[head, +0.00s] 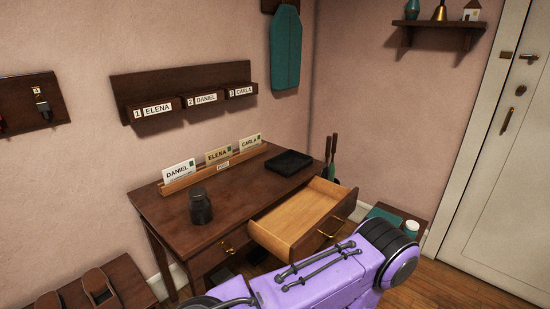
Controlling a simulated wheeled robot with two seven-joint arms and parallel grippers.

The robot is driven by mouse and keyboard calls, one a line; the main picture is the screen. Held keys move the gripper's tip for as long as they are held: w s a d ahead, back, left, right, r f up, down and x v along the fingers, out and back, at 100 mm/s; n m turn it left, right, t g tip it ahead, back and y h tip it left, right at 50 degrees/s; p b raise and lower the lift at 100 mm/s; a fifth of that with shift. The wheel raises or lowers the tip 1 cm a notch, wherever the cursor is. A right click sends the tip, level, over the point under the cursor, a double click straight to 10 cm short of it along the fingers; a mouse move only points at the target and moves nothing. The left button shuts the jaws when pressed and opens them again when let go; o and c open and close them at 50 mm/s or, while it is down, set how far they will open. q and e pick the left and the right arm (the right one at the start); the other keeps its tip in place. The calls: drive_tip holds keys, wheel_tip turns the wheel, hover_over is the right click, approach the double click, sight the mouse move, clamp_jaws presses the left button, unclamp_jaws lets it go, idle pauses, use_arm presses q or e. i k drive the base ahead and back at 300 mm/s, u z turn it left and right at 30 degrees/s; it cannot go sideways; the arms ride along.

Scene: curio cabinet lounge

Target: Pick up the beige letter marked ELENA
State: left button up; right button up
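The beige letter marked ELENA (218,155) stands upright in a wooden letter rack (200,176) at the back of the dark desk (240,191). It is between the white letter marked DANIEL (178,171) on its left and the letter marked CARLA (250,143) on its right. Its lower edge is hidden by the front of the rack. A purple arm of mine crosses the bottom of the head view, in front of the desk. Neither gripper shows in this view.
The right desk drawer (303,216) is pulled open and looks empty. A dark jar (200,206) stands left on the desk, and a black tray (289,162) lies right. Wall slots labelled ELENA (156,109), DANIEL (203,99) and CARLA (241,91) hang above. The front middle of the desktop is clear.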

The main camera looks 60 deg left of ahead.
sight(212, 157)
drive_tip(key=z, duration=0.1)
drive_tip(key=i, duration=1.05)
drive_tip(key=u, duration=1.5)
